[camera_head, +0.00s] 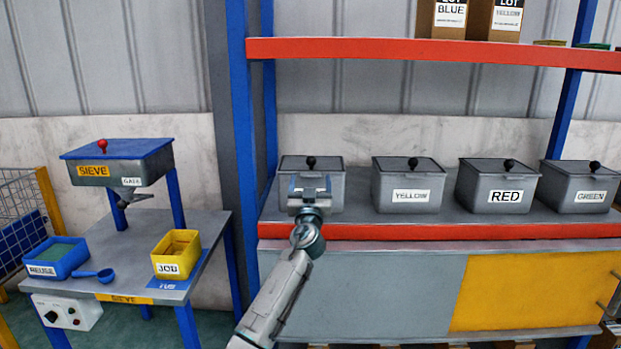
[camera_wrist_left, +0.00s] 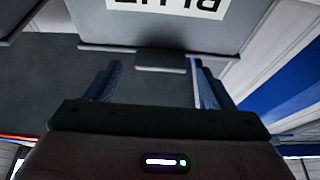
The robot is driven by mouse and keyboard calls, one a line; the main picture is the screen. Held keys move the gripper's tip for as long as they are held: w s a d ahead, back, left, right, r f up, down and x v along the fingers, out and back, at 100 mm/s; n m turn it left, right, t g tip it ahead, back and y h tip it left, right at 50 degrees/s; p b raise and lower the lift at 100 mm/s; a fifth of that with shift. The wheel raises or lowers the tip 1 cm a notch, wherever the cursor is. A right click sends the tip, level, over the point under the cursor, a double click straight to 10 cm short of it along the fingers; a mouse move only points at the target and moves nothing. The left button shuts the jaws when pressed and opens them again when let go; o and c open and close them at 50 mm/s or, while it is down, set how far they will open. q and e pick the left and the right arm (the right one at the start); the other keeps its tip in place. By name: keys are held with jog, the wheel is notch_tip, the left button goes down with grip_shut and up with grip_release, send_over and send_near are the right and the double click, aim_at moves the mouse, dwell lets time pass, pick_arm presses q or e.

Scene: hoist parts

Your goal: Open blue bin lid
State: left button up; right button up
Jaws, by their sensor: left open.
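The blue bin (camera_head: 338,195) is the leftmost of the grey bins on the shelf, with its dark lid (camera_head: 335,165) closed and a black knob (camera_head: 311,162) on top. My left gripper (camera_head: 310,181) is in front of it and hides its front label in the head view. In the left wrist view, a label (camera_wrist_left: 165,8) reading BLUE shows upside down and partly cut off on the bin's grey front. My left gripper (camera_wrist_left: 155,82) is open there, with a small grey tab (camera_wrist_left: 160,63) between its fingertips. I cannot tell if they touch it. My right gripper is not in view.
Lidded grey bins labelled YELLOW (camera_head: 410,196), RED (camera_head: 504,196) and GREEN (camera_head: 590,196) stand to the right. A blue post (camera_head: 243,130) and an orange shelf edge (camera_head: 430,50) frame the space. A sieve table (camera_head: 200,230) with trays stands left.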

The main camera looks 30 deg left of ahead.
pick_arm(q)
jog(key=shift+w+a+r, duration=0.2)
jog(key=shift+w+a, duration=0.1)
jog(key=shift+w, duration=0.2)
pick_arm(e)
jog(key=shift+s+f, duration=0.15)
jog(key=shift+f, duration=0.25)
pick_arm(q)
jog(key=c, duration=1.4)
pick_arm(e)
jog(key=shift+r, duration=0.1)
pick_arm(q)
jog(key=shift+r, duration=0.1)
